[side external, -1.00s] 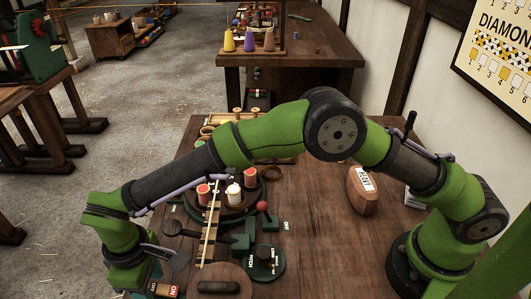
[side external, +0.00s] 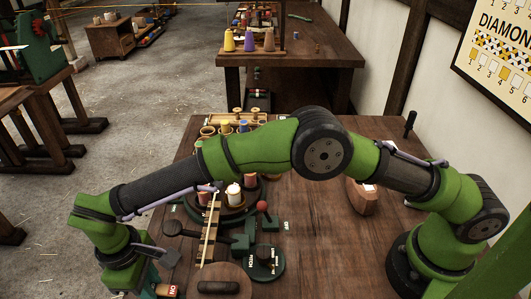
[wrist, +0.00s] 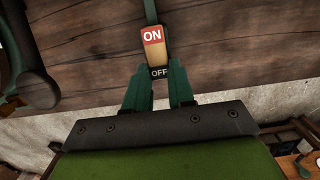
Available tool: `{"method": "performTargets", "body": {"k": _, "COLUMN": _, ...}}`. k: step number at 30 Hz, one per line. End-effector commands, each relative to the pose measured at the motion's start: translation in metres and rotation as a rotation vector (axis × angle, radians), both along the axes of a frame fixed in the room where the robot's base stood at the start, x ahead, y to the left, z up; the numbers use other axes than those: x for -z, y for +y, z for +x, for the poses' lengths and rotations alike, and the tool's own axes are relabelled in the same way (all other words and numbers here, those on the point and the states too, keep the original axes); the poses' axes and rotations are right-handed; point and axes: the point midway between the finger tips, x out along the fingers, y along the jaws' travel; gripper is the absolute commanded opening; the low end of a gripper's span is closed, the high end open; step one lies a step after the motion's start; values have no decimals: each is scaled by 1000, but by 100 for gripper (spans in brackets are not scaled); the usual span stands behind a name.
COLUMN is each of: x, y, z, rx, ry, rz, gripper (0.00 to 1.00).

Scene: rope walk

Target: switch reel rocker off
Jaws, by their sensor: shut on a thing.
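The reel rocker (wrist: 155,50) is a tan block with a red ON label at its far end and a black OFF label (wrist: 159,72) at its near end. In the wrist view the dark green fingers of my gripper (wrist: 158,80) stand on both sides of the OFF end, shut on it. Which end of the rocker sits lower I cannot tell. In the side view part of the rocker (side external: 167,290) shows at the bottom edge, beside my wrist; my fingertips are hidden there.
A turntable (side external: 238,207) with several spools, a slatted wooden strip (side external: 209,232) and a green dial (side external: 264,263) lie close to my arm. A red-knobbed lever (side external: 263,206) stands behind the dial. The right middle of the wooden bench (side external: 320,240) is clear.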

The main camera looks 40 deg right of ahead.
Motion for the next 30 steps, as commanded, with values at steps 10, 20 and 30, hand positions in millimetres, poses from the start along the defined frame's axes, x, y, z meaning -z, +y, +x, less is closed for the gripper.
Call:
{"method": "performTargets", "body": {"k": 10, "x": -1, "y": 1, "z": 2, "rx": -1, "ry": 17, "rz": -18, "gripper": 0}}
{"method": "performTargets", "body": {"k": 20, "x": 0, "y": 1, "z": 1, "rx": 0, "ry": 18, "rz": -18, "gripper": 49}}
{"method": "performTargets", "body": {"k": 30, "x": -10, "y": 2, "z": 2, "rx": -1, "ry": 18, "rz": -17, "gripper": 49}}
